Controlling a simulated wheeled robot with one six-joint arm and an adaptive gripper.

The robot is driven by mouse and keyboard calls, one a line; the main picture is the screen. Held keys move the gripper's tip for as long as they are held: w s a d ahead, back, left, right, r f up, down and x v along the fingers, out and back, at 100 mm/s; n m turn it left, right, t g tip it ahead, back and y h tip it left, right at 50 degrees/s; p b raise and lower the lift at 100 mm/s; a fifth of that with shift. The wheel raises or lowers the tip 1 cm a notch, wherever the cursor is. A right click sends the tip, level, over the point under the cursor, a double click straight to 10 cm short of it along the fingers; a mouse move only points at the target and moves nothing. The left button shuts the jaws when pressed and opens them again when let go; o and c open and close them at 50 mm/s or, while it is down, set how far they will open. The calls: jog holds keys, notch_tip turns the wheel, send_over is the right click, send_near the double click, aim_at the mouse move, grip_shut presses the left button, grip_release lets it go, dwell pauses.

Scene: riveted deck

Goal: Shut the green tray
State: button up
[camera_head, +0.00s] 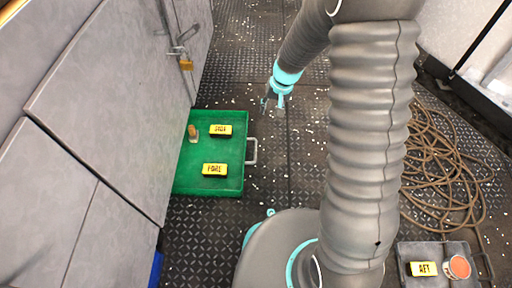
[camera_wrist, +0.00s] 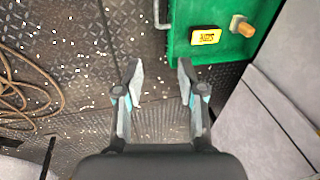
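The green tray (camera_head: 238,185) stands pulled out from the grey cabinet front at the left, with a pale handle (camera_head: 251,151) on its right side. Two yellow labelled blocks (camera_head: 220,130) (camera_head: 215,169) and a small brown-topped piece (camera_head: 193,132) lie in it. In the wrist view the tray (camera_wrist: 215,48) is at the upper right and its handle (camera_wrist: 161,14) is at the top edge. My gripper (camera_wrist: 160,72) is open and empty, its fingers apart from tray and handle. In the head view my gripper (camera_head: 273,102) is beyond the handle, to the upper right.
Grey cabinet panels (camera_head: 110,90) line the left, with a brass padlock (camera_head: 186,64) on a latch. A coil of rope (camera_head: 440,170) lies at the right. A grey tray (camera_head: 455,250) at the lower right holds a yellow AFT block and a round orange-topped tin.

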jog(key=g+b, duration=0.1)
send_near(256, 149)
jog(key=b+x, duration=0.1)
jog(key=x, duration=0.1)
jog(key=b+x, duration=0.1)
jog(key=x, duration=0.2)
jog(key=s+b+x, duration=0.1)
jog(key=x, duration=0.2)
jog(key=shift+a+f, duration=0.1)
jog(key=shift+f, duration=0.1)
grip_shut()
